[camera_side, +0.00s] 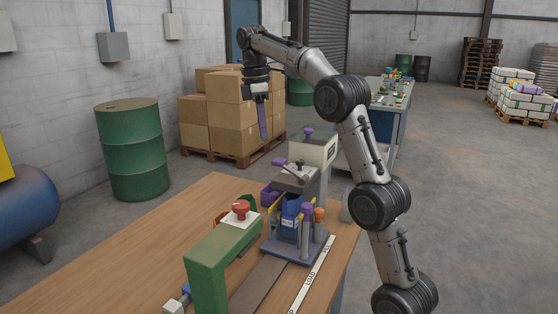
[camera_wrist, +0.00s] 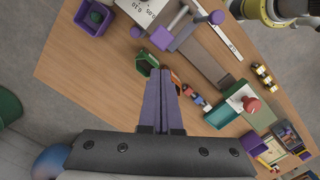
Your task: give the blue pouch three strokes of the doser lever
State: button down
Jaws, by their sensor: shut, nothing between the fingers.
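My gripper (camera_side: 264,138) hangs above and behind the doser in the side view, fingers pointing down, shut and empty. In the wrist view its long purple fingers (camera_wrist: 162,78) lie together over the tabletop. The blue pouch (camera_side: 290,208) sits upright in the dark holder under the doser's grey head, between purple parts. Its contents are hidden. The doser (camera_side: 296,178) has a purple-knobbed arm (camera_side: 280,161) reaching left from its top, seemingly the lever. My fingers are apart from it and touch nothing. In the wrist view I cannot clearly pick out the pouch.
A green frame (camera_side: 215,255) with a red button (camera_side: 241,207) stands at the table's front. A cream box (camera_side: 314,149) with a purple knob stands behind the doser. A purple bin (camera_wrist: 93,16) shows in the wrist view. The wooden table (camera_side: 185,210) is clear at left.

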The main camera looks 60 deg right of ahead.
aim_at(279, 159)
jog(key=shift+s+d+r, duration=0.45)
jog(key=shift+s, duration=0.2)
jog(key=shift+s+d+r, duration=0.4)
jog(key=shift+s+d, duration=0.05)
jog(key=shift+s, duration=0.15)
jog(key=shift+s+d+f, duration=0.1)
jog(key=shift+s+f, duration=0.05)
jog(key=shift+f, duration=1.6)
jog(key=shift+s+d+f, duration=0.1)
jog(key=shift+s+f, duration=0.05)
jog(key=shift+f, duration=1.6)
jog(key=shift+f, duration=0.1)
